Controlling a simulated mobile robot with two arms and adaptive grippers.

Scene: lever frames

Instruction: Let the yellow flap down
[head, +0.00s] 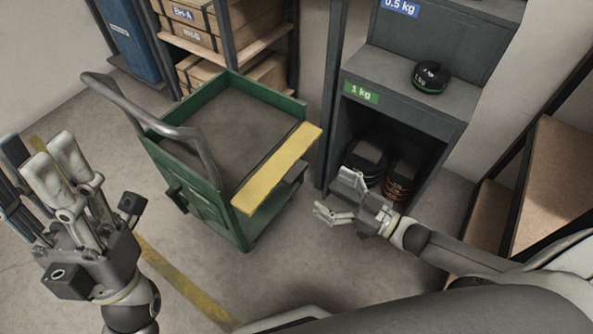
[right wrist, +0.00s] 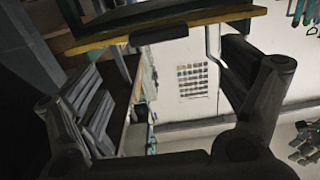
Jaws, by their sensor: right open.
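The yellow flap (head: 280,168) is a long plate along the right side of the green cart (head: 165,157). It stands out from the cart's side, roughly level with the rim. A dark grey piece (head: 293,176) shows beneath its outer edge. My right gripper (head: 337,196) is open and empty, right of the flap and apart from it. In the right wrist view the flap's yellow edge (right wrist: 110,41) crosses the top, with a dark block (right wrist: 158,33) under it, beyond my fingers. My left gripper (head: 50,165) is at far left, away from the flap; its finger gap is unclear.
A grey shelf unit (head: 398,112) with black weights (head: 431,77) stands behind my right gripper. The cart's grey handle (head: 150,118) rises on its left. Wooden crates (head: 205,22) are behind. A brown shelf (head: 553,185) is at right. Floor before the cart is open.

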